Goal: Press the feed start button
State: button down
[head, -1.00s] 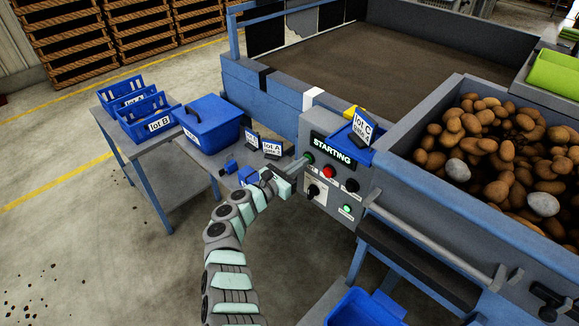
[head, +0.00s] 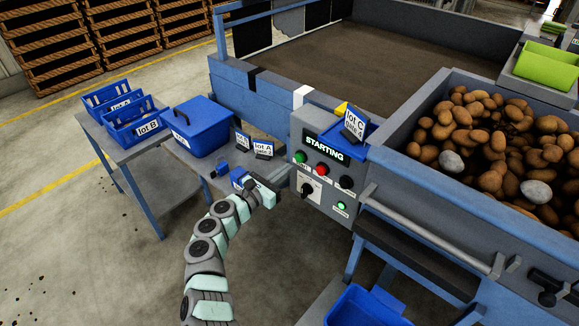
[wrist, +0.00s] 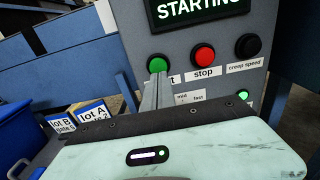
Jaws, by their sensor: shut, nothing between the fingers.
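The control panel (head: 322,185) has a lit display (head: 324,148) reading "STARTING". The green start button (head: 300,157) is at the panel's upper left, and it also shows in the wrist view (wrist: 157,63). Its label is partly hidden by my fingers in the wrist view. My gripper (wrist: 158,78) is shut and empty, with its fingers pointing at the panel just below the green button. In the head view, it stands off to the left of the panel, apart from the button.
A red stop button (head: 321,170) and a black creep speed button (head: 346,182) sit to the right. A selector knob (head: 307,189) and green lamp (head: 341,205) are lower. A side table with blue crates (head: 140,125) stands left; a potato hopper (head: 420,172) is right.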

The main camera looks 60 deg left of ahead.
jog(key=p+v, duration=0.2)
jog(key=v, duration=0.8)
jog(key=shift+a, duration=0.25)
